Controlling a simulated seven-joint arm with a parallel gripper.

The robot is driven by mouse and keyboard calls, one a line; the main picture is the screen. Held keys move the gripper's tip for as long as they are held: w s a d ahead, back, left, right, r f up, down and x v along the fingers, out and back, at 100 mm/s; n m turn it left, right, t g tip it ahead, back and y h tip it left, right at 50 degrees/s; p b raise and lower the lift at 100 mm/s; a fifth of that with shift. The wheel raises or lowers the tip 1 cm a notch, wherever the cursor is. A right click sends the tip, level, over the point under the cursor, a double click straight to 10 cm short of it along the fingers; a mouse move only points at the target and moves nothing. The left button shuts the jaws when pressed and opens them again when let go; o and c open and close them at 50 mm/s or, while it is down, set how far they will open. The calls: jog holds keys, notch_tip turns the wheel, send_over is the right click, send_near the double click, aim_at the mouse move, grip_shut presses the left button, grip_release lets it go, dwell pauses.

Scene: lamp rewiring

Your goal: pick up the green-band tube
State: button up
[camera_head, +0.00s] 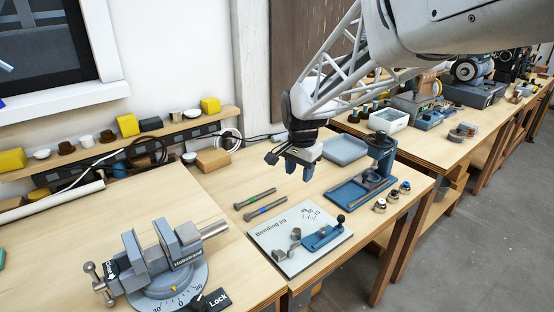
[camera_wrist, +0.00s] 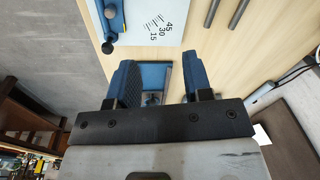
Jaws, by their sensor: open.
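The green-band tube (camera_head: 253,199) is a dark grey rod lying on the wooden bench, the farther of two near-parallel tubes. The nearer one is the blue-band tube (camera_head: 265,209). In the wrist view, ends of both tubes show at the top; the right one (camera_wrist: 237,14) appears to be the green-band tube, its band out of frame. My gripper (camera_head: 299,168) is open and empty, pointing down above the bench, to the right of the tubes and apart from them. In the wrist view its two blue fingers (camera_wrist: 161,88) are spread, with part of a blue fixture showing between them.
A pale bending jig plate (camera_head: 272,236) lies in front of the tubes. A blue press stand (camera_head: 345,196) is right of my gripper, with small round parts (camera_head: 392,194) beside it. A grey vise (camera_head: 165,262) stands front left. A blue-grey tray (camera_head: 346,148) sits behind.

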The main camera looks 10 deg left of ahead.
jog(key=w+a+f+m, duration=0.1)
jog(key=w+a+f, duration=0.45)
jog(key=a, duration=0.35)
jog(key=m, duration=0.2)
send_over(248, 200)
jog(key=shift+g, duration=0.4)
notch_tip(248, 200, down, 7)
jog(key=shift+a+r, duration=0.15)
jog(key=shift+r, duration=0.05)
jog(key=shift+f, duration=1.3)
jog(key=shift+w+f, duration=0.1)
jog(key=shift+f, duration=2.5)
grip_shut()
